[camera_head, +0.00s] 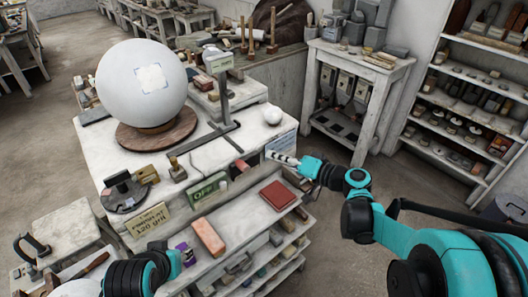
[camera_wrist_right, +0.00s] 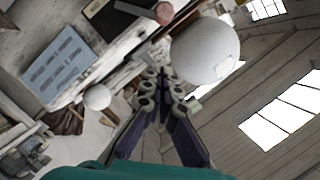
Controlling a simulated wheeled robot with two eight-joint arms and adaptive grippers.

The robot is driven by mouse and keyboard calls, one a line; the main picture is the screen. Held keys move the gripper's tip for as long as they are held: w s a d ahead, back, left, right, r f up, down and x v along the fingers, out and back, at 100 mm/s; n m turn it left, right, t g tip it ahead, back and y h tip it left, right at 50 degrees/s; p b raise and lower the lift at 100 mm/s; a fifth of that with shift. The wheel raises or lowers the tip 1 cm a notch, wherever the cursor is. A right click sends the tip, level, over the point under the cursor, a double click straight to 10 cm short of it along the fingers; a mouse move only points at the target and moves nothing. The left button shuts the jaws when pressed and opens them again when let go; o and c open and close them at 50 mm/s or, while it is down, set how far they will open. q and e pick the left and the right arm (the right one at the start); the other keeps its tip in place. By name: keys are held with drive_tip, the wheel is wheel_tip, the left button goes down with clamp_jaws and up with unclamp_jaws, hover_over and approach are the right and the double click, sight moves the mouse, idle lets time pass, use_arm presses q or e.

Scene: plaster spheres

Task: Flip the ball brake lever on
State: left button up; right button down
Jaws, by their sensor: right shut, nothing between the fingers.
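The large white plaster sphere (camera_head: 140,82) rests on a round wooden turntable (camera_head: 158,137) on the workbench; it also shows in the right wrist view (camera_wrist_right: 205,50). A lever with a dull red knob (camera_head: 241,166) sits at the bench front, beside a green OFF sign (camera_head: 208,186). In the right wrist view its knob (camera_wrist_right: 163,13) ends a grey bar over a dark panel. My right gripper (camera_head: 276,156) is shut and empty, right of the knob and apart from it; its fingers (camera_wrist_right: 163,78) meet in the wrist view. My left arm shows at lower left, its gripper not visible.
A metal stand (camera_head: 224,98) and a small white ball (camera_head: 272,115) are on the bench. A blue-white sheet (camera_head: 283,142) is on the bench's right side. A red book (camera_head: 278,195) and a salmon block (camera_head: 208,237) lie on the lower shelf. Open floor lies to the right.

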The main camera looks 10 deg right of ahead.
drive_tip(key=v, duration=0.4)
drive_tip(key=shift+s, duration=0.1)
idle(0.3)
